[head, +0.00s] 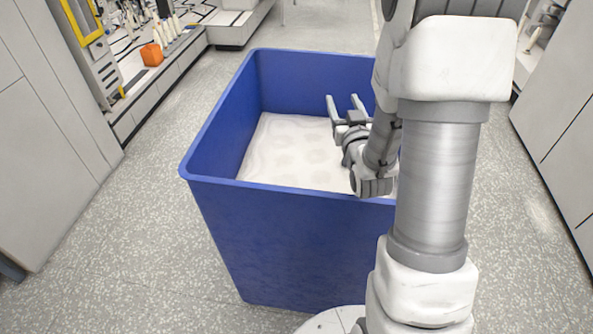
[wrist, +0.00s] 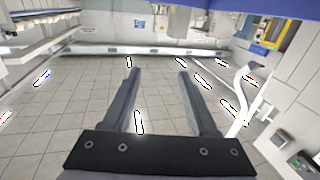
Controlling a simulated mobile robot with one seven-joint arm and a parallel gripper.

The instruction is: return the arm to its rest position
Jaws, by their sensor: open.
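My gripper (head: 346,107) is in the head view over the blue bin, near its right side, with its two fingers apart and nothing between them. In the wrist view my gripper (wrist: 158,75) shows both fingers spread, with only tiled floor and a far wall beyond them. My arm stands upright at the right of the head view and bends over the bin's near rim. It hides the bin's right part.
The large blue bin (head: 285,240) stands in front of me, with a pale, whitish inside bottom (head: 290,150). An orange object (head: 151,54) lies on a low bench at the upper left. Grey cabinets (head: 50,130) flank the speckled floor (head: 130,230), which is clear left of the bin.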

